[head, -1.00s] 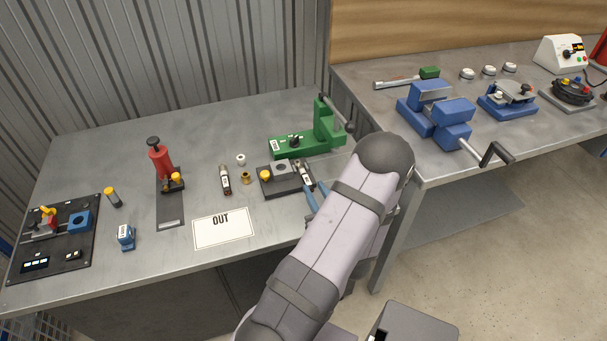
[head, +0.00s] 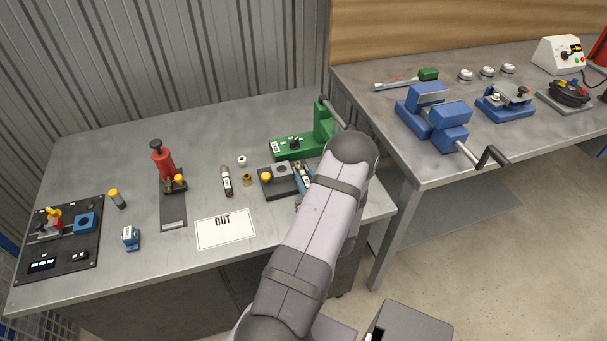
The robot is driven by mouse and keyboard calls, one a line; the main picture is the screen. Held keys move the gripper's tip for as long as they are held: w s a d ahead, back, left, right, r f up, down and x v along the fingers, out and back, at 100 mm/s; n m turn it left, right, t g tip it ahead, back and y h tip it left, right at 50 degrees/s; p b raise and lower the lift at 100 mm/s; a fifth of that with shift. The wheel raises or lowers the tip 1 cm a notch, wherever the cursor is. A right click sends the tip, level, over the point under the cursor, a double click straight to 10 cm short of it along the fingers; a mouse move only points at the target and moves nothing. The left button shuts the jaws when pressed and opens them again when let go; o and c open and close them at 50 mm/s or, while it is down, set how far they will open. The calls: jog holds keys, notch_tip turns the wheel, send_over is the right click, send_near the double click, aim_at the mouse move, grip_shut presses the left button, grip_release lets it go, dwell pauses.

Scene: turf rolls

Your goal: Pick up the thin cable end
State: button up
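My arm covers most of my gripper. Narrow blue parts that look like its fingers (head: 303,174) show at the right end of a dark fixture block (head: 279,191). Whether they are apart or closed is hidden. A small silver and dark piece lay there in the earlier view and is now mostly covered by them. A short dark and pale piece with a brownish end (head: 227,182) lies on the bench left of the fixture, clear of my gripper. I cannot tell which of these is the thin cable end.
A green press (head: 297,146) stands behind the fixture. A white OUT card (head: 225,236), a brass ring (head: 247,180), a white ring (head: 242,160) and a red hand press (head: 163,164) are to the left. A blue vise (head: 445,126) stands on the right bench.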

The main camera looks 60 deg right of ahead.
aim_at(306, 180)
grip_shut()
jog(key=shift+r, duration=0.15)
jog(key=shift+r+b, duration=0.65)
jog(key=shift+r, duration=4.2)
